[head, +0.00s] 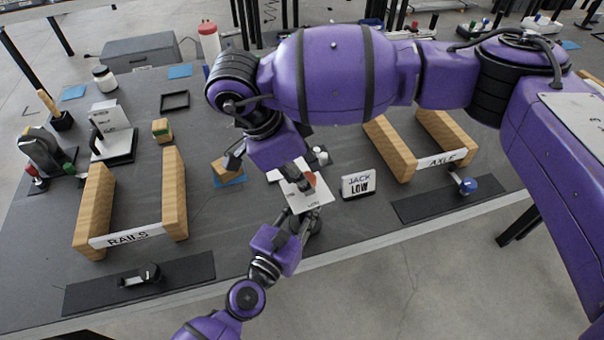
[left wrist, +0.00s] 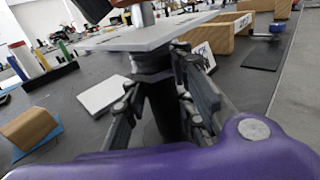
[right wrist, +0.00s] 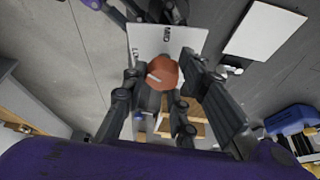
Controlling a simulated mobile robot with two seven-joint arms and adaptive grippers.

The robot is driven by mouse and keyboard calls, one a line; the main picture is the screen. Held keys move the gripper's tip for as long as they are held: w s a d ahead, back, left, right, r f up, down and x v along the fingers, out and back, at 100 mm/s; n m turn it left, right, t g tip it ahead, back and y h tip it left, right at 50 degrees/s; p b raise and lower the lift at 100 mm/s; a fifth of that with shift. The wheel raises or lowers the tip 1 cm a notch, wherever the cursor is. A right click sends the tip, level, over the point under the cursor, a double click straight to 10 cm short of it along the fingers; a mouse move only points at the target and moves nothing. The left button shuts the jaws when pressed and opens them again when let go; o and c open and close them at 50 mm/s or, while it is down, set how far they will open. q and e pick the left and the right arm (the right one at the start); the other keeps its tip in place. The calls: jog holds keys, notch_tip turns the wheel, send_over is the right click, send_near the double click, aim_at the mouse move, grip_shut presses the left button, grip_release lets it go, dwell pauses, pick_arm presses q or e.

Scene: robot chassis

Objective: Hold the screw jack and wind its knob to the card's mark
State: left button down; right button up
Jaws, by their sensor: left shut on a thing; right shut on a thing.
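The screw jack (head: 308,223) stands near the table's front edge, with a dark column (left wrist: 165,108) under a pale square plate (head: 308,196) with small markings. My left gripper (left wrist: 158,85) is shut around the column just below the plate. The orange-red knob (right wrist: 163,75) sits above the plate and has a white pointer line. My right gripper (right wrist: 160,88) comes from above and is shut on the knob. The card (head: 357,184) reads "JACK LOW" and stands to the right of the jack. In the head view, the right gripper partly hides the knob (head: 309,181).
A wooden "RAILS" frame (head: 176,195) stands at left and an "AXLE" frame (head: 390,150) at right. A wooden block (head: 224,168) lies on a blue patch left of the jack. A white sheet (left wrist: 102,94) lies behind the jack. My right arm crosses above the table.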

jog(key=shift+d+f+n+t+y, duration=0.1)
jog(key=shift+d+n+t+y, duration=0.15)
jog(key=shift+n, duration=0.7)
jog(key=shift+d+n+t, duration=0.15)
jog(key=shift+n+t, duration=0.2)
jog(key=shift+n, duration=0.65)
jog(key=shift+d+f+n+t+y, duration=0.1)
jog(key=shift+d+n+t+y, duration=0.15)
jog(key=shift+n, duration=0.7)
dwell(1.4)
jog(key=o, duration=1)
jog(key=shift+s, duration=0.1)
jog(key=shift+a+r, duration=0.25)
jog(key=shift+r, duration=0.05)
jog(key=v, duration=1.1)
jog(key=shift+s+a+r, duration=0.1)
jog(key=shift+s+r, duration=0.15)
